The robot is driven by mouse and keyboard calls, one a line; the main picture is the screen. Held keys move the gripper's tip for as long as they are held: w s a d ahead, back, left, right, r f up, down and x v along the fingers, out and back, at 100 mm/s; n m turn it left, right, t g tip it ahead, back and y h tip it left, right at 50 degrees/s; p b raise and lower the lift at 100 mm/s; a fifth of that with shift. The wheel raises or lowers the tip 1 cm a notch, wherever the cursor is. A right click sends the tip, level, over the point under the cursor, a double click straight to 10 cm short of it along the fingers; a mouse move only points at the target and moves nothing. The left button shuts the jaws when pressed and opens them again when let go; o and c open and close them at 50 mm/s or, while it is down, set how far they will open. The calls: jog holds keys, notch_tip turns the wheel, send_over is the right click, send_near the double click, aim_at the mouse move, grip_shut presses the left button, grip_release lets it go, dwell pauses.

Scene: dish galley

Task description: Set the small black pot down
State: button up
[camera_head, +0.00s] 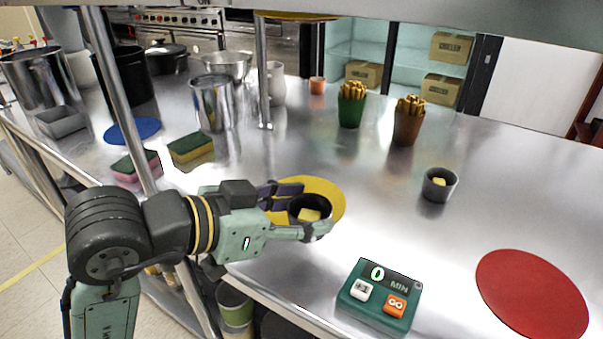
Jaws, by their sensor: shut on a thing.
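A small black pot (310,220) with a yellow piece inside is between the fingers of my gripper (306,217). My gripper is shut on it, coming from the left. The pot is upright and overlaps the right part of a yellow round mat (325,187) on the steel counter. I cannot tell whether its base touches the mat, because the fingers hide part of it. A second small dark pot (440,186), also with a yellow piece inside, stands on the counter to the right.
A green timer (377,312) sits near the front edge, with a red round mat (532,295) to its right. Two cups of fries (351,108) (408,122) stand behind. Sponges (190,148), a blue mat (132,131) and metal pots are left. Steel posts (120,95) rise at left.

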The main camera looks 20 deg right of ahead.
jog(key=w+d, duration=0.1)
jog(key=w, duration=0.3)
jog(key=w+d+f+p, duration=0.1)
jog(key=w, duration=0.3)
jog(key=w+d+p, duration=0.1)
jog(key=w, duration=0.3)
jog(key=shift+d+f, duration=0.15)
jog(key=shift+d, duration=0.25)
jog(key=shift+f+p, duration=0.35)
jog(key=shift+f, duration=1.4)
jog(key=shift+f, duration=0.2)
jog(key=o, duration=1.2)
jog(key=shift+r, duration=0.15)
jog(key=shift+a+r, duration=0.1)
jog(key=shift+a, duration=0.05)
jog(key=b+v, duration=0.2)
jog(key=v, duration=0.9)
jog(key=shift+s+a+r, duration=0.1)
jog(key=shift+a+r, duration=0.1)
jog(key=shift+a, duration=0.1)
